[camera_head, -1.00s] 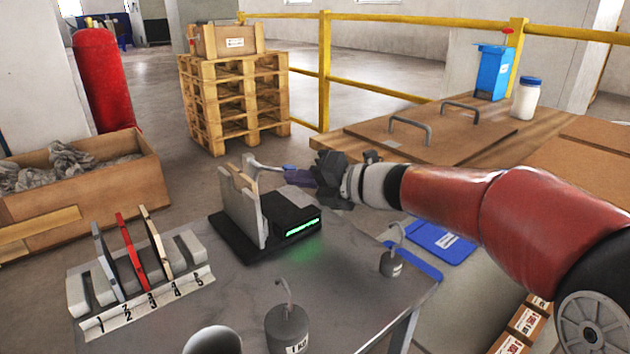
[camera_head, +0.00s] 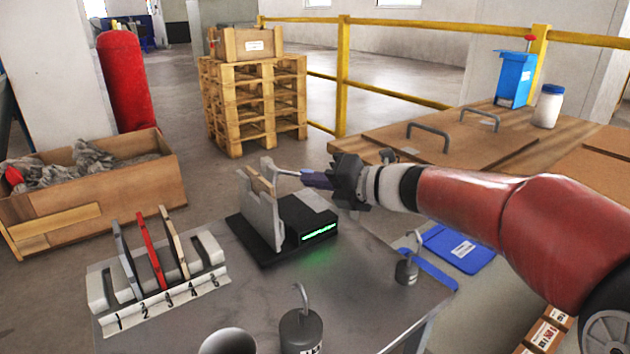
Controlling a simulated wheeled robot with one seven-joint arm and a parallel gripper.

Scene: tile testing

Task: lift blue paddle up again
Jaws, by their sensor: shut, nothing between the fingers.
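The dark blue paddle (camera_head: 317,180) is at the end of a pale lever on the tile tester (camera_head: 264,225). It sticks out to the right above the tester's black base, roughly level. My gripper (camera_head: 343,183) comes in from the right and is shut, with its dark fingers at the paddle's right end. I cannot tell whether they touch it. The gripper partly hides that end. A green display (camera_head: 319,231) glows on the tester's front.
A numbered rack (camera_head: 160,285) with several upright tiles stands at the left of the grey table (camera_head: 375,315). Hooked weights stand at the front (camera_head: 302,330) and right (camera_head: 407,270). A wooden workbench (camera_head: 470,155) lies behind my arm.

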